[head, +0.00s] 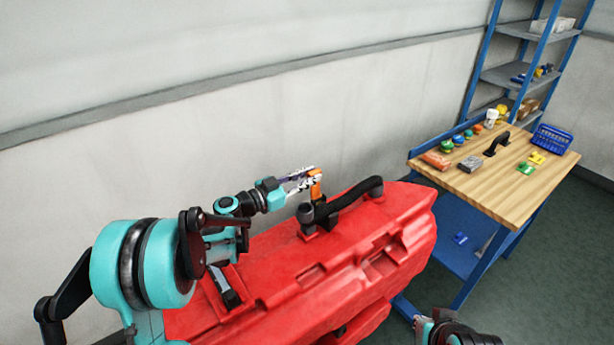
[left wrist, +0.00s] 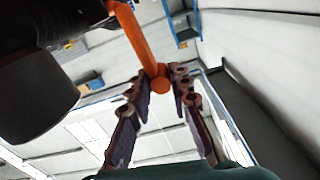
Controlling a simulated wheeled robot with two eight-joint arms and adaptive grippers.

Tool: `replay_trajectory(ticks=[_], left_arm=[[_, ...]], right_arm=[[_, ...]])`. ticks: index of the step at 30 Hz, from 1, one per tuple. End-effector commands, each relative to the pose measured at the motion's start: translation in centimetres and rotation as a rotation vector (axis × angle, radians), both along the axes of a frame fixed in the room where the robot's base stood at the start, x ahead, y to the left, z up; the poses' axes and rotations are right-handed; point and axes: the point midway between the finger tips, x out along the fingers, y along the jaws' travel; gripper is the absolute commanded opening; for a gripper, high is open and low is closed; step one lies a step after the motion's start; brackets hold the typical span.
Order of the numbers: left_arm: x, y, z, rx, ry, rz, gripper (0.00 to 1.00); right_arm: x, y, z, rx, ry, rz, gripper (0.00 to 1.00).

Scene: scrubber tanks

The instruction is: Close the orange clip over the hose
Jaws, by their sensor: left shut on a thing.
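The orange clip (head: 316,188) stands upright beside the black hose (head: 352,202) on top of the red tank (head: 290,262), raised and not lying over the hose. My left gripper (head: 308,180) is shut on the clip's upper end. In the left wrist view the clip (left wrist: 136,40) is a thin orange bar whose rounded end sits between the two fingertips (left wrist: 161,82). A large dark shape, perhaps the hose or its fitting, fills the upper left of that view. The clip's lower end is partly hidden in the head view. My right gripper is not seen; only part of my right arm shows at bottom right.
A wooden-topped workbench (head: 490,190) stands right of the tank, with several coloured small parts, a black handle (head: 496,144) and a blue basket (head: 552,139). A blue shelf rack (head: 520,72) is behind it. The pale wall runs behind the tank. Space above the tank is free.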

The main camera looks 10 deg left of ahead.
Motion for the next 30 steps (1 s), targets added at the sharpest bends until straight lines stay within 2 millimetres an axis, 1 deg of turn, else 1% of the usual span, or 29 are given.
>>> replay_trajectory(ticks=[16, 30], left_arm=[[-2.3, -2.3, 0.3, 0.273, -0.27, 0.003, 0.0], [-3.0, -3.0, 0.2, 0.267, -0.264, 0.0, 0.0]], right_arm=[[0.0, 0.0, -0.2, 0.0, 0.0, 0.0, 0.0], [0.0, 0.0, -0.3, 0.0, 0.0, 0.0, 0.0]])
